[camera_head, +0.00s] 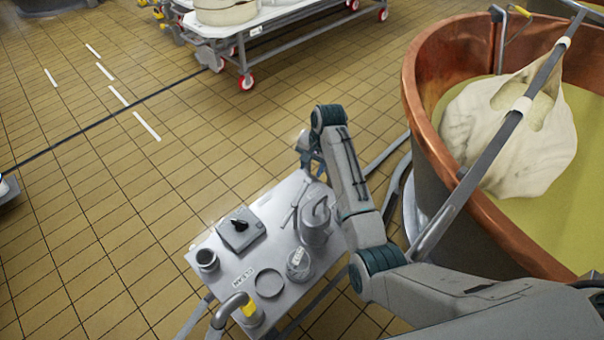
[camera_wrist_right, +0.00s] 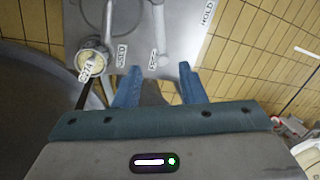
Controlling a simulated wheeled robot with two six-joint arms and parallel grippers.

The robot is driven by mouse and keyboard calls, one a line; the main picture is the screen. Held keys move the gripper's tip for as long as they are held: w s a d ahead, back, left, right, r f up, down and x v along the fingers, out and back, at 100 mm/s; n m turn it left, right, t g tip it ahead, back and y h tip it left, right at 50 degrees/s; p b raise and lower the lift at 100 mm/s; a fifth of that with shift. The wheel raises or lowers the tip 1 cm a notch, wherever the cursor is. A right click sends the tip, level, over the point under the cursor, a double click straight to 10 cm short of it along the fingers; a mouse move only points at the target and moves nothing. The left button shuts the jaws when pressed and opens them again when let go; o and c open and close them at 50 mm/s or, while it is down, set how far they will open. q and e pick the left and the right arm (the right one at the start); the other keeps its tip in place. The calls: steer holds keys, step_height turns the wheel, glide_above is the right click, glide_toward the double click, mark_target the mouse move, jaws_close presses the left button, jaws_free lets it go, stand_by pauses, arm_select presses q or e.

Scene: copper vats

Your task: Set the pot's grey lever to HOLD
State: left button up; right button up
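The grey pot (camera_head: 315,222) stands near the back right of a small white table (camera_head: 215,285), partly behind my right arm. In the right wrist view, a light panel (camera_wrist_right: 183,57) carries a HOLD label (camera_wrist_right: 207,13) at its right edge and smaller labels. A grey lever-like bar (camera_wrist_right: 163,40) lies on it, just beyond my fingers. Another bar runs to a round, pale knob (camera_wrist_right: 92,55). I cannot tell the lever's setting. My right gripper (camera_wrist_right: 160,90) is open, with nothing seen between its fingers; it also shows in the head view (camera_head: 310,165). My left gripper is out of view.
The table also holds a grey box with a black knob (camera_head: 241,230), a small cup (camera_head: 207,260), a jar (camera_head: 299,264) and a round dish (camera_head: 268,283). A large copper vat (camera_head: 440,150) stands at right.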

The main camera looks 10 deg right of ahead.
glide_above(304, 188)
steer(key=d, duration=0.1)
step_height(304, 188, down, 5)
steer(key=f, duration=0.4)
steer(key=shift+s+a+f, duration=0.1)
steer(key=shift+a+f, duration=0.2)
steer(key=shift+f, duration=0.3)
steer(key=shift+c, duration=0.9)
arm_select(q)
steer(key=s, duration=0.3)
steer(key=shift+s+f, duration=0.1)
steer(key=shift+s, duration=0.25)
arm_select(e)
jaws_close()
